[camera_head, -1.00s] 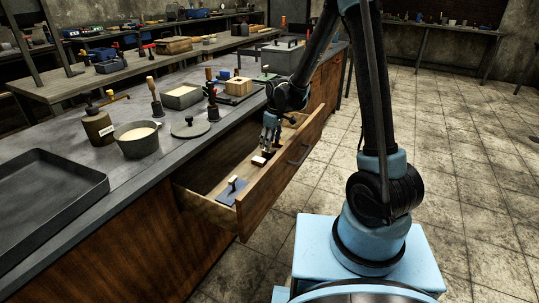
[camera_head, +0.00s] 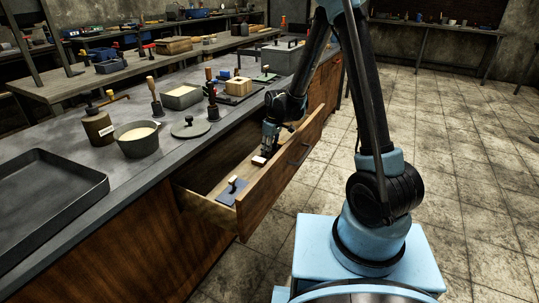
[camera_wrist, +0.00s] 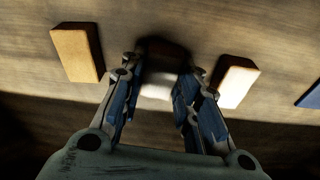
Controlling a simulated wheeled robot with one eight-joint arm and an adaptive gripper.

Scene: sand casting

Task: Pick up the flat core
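My gripper (camera_head: 268,146) is down inside the open drawer, fingers pointing downward. In the wrist view its two fingers (camera_wrist: 160,68) are apart. A blurred block, dark above and pale below (camera_wrist: 158,88), lies between or just beyond them; I see no clear contact. A tan block (camera_wrist: 77,53) lies left of the fingers and a pale-faced block (camera_wrist: 236,82) lies right of them. A small reddish block with a pale face (camera_head: 258,160) shows beside the gripper in the head view. I cannot tell for certain which block is the flat core.
The drawer (camera_head: 272,180) has wooden walls close around my gripper. A blue plate with a handle (camera_head: 232,190) lies at its near end. The bench (camera_head: 80,165) above holds a black tray (camera_head: 45,190), a pan (camera_head: 138,142) and several tools. Floor at right is clear.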

